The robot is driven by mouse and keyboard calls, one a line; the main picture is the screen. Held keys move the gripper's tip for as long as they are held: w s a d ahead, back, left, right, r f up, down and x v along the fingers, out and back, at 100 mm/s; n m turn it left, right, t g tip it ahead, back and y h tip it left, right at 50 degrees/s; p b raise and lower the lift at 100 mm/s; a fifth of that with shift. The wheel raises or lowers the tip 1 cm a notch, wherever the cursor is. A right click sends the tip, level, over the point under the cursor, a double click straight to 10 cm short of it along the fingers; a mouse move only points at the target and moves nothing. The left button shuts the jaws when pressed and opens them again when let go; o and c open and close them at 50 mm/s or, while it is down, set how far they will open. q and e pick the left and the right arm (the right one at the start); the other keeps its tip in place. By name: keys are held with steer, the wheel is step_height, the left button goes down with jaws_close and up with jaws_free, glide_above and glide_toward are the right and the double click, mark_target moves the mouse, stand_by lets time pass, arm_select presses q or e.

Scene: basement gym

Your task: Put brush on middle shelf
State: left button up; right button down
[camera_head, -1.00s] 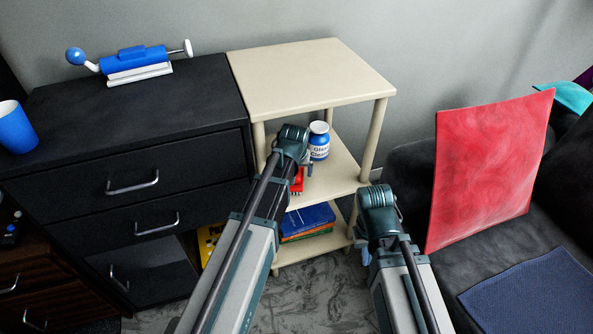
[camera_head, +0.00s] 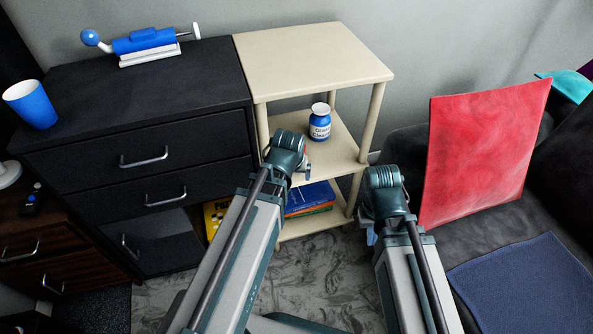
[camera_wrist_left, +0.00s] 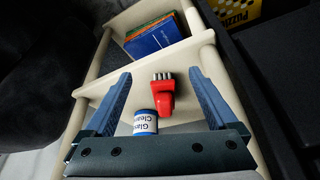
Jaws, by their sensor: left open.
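The red brush (camera_wrist_left: 166,96) with grey bristles shows in the left wrist view. It appears to rest on the cream middle shelf (camera_wrist_left: 105,87), its bristles toward the shelf's edge. My left gripper (camera_wrist_left: 163,85) is open, its two fingers on either side of the brush and apart from it. In the head view my left gripper (camera_head: 303,160) reaches to the middle shelf (camera_head: 343,150) and hides nearly all of the brush. My right gripper (camera_head: 373,236) hangs right of the shelf unit; its fingers are mostly hidden behind its wrist.
A glass cleaner jar (camera_head: 320,122) stands on the middle shelf, close to the brush. Books (camera_head: 310,198) lie on the lower shelf. A black drawer cabinet (camera_head: 140,120) stands left, a sofa with a red cushion (camera_head: 482,150) right. The top shelf (camera_head: 310,58) is bare.

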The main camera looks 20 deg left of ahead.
arm_select(q)
steer(key=s+d+f+m+g, duration=0.1)
steer(key=s+d+m+g, duration=0.3)
steer(key=s+d, duration=0.9)
steer(key=shift+d+f+m+g+y, duration=0.15)
steer(key=shift+f+m+g+y, duration=0.15)
steer(key=shift+m, duration=0.7)
steer(key=shift+r, duration=0.1)
step_height(320, 180, up, 30)
steer(key=p, duration=3)
